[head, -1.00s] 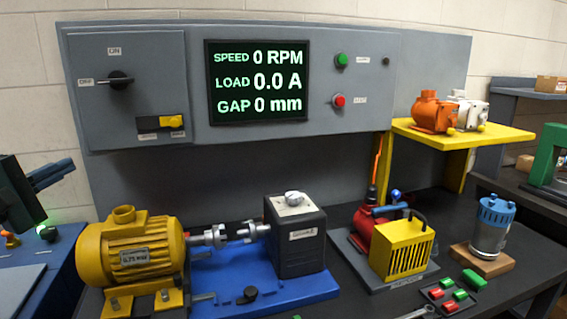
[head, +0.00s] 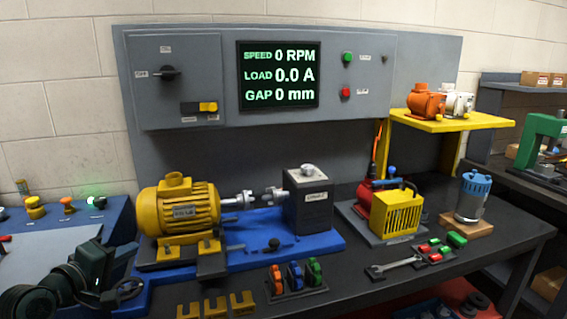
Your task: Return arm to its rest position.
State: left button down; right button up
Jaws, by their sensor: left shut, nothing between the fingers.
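My left arm and left gripper (head: 126,288) show at the lower left in the head view, dark green and black. The gripper is shut with nothing in it, near the front left of the bench, left of and in front of the yellow motor (head: 178,207). My right gripper is not in view. The yellow motor sits on a blue base (head: 262,232), its shaft pointing towards a dark grey block (head: 308,200).
A wall panel's screen (head: 279,75) reads 0 RPM, 0.0 A and 0 mm. A yellow pump (head: 396,212), a blue motor (head: 473,195), a wrench (head: 392,267) and coloured clips (head: 294,276) stand or lie on the bench. Orange and white motors sit on a yellow shelf (head: 447,122).

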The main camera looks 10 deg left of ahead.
pick_arm(q)
jog(key=s+d+f+m, duration=0.1)
jog(key=d+f, duration=0.1)
jog(key=f, duration=0.2)
jog(key=s+d+f+m+g, duration=0.1)
jog(key=d+f, duration=0.1)
jog(key=f, duration=0.2)
jog(key=s+d+f+m+g, duration=0.1)
jog(key=d+f+m, duration=0.1)
jog(key=f, duration=0.1)
jog(key=shift+s+d+f, duration=0.15)
jog(key=shift+d+f, duration=0.2)
jog(key=shift+f, duration=0.05)
jog(key=s+d+f+m+g+h, duration=0.1)
jog(key=s+d+f+m, duration=0.5)
jog(key=d, duration=0.4)
jog(key=s+d+f+m+g+h, duration=0.1)
jog(key=s+d+f+m+g, duration=0.1)
jog(key=s+d+f+m, duration=0.4)
jog(key=s+d+f+p, duration=0.1)
jog(key=s+d+f, duration=0.1)
jog(key=d, duration=0.3)
jog(key=shift+s+f, duration=0.25)
jog(key=shift+s, duration=0.25)
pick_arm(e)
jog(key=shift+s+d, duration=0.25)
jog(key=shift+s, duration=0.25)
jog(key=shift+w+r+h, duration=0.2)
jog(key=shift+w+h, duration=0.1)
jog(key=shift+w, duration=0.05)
